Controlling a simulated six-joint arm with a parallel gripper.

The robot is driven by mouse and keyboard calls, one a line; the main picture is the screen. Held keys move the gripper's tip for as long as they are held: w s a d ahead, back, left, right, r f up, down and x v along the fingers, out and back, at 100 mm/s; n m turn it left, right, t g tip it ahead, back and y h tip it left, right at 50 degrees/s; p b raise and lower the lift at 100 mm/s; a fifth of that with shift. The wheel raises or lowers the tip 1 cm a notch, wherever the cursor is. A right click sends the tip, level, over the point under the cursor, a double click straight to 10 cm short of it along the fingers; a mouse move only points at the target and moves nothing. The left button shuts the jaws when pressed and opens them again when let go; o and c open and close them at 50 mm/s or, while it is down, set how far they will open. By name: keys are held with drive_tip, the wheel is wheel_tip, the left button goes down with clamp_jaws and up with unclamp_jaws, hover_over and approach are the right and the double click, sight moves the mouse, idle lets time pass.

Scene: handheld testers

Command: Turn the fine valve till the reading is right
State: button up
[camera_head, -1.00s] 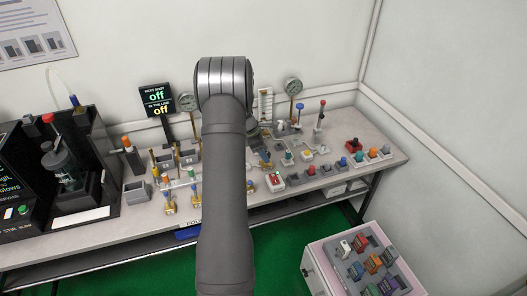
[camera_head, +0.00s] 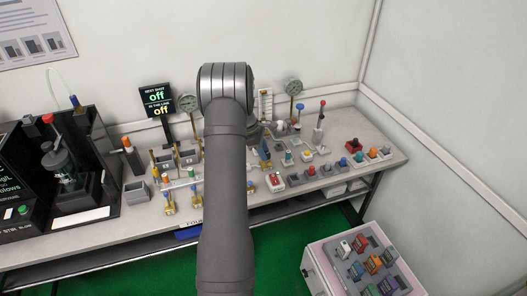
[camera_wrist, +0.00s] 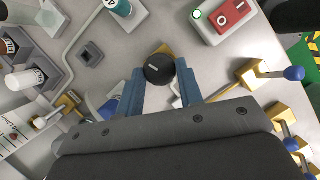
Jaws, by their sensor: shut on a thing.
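The black round knob (camera_wrist: 158,70), which I take to be the fine valve's, sits between my fingertips in the wrist view. My gripper (camera_wrist: 160,84) has blue fingers, shut on the knob from both sides. A small white mark shows on the knob's top, and a brass-coloured part shows behind it. In the head view my arm hides the knob and most of the gripper. Two round dial gauges stand at the back of the bench, a left one (camera_head: 188,103) and a right one (camera_head: 292,87); their needles are too small to read. A scaled tube (camera_head: 265,103) stands between them.
A black display (camera_head: 157,101) reads "off" twice. In the wrist view, blue-handled brass valves (camera_wrist: 270,73) lie right of my fingers, and a red-and-white switch box (camera_wrist: 228,16) is at the top. Vials in grey holders (camera_wrist: 25,79) are at left. A block tray (camera_head: 366,262) stands front right.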

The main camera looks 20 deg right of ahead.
drive_tip(key=o, duration=1)
drive_tip(key=shift+c, duration=0.2)
drive_tip(key=v, duration=1.7)
drive_tip(key=shift+r, duration=0.2)
drive_tip(key=x, duration=1.7)
drive_tip(key=shift+f, duration=0.25)
drive_tip(key=shift+r, duration=0.1)
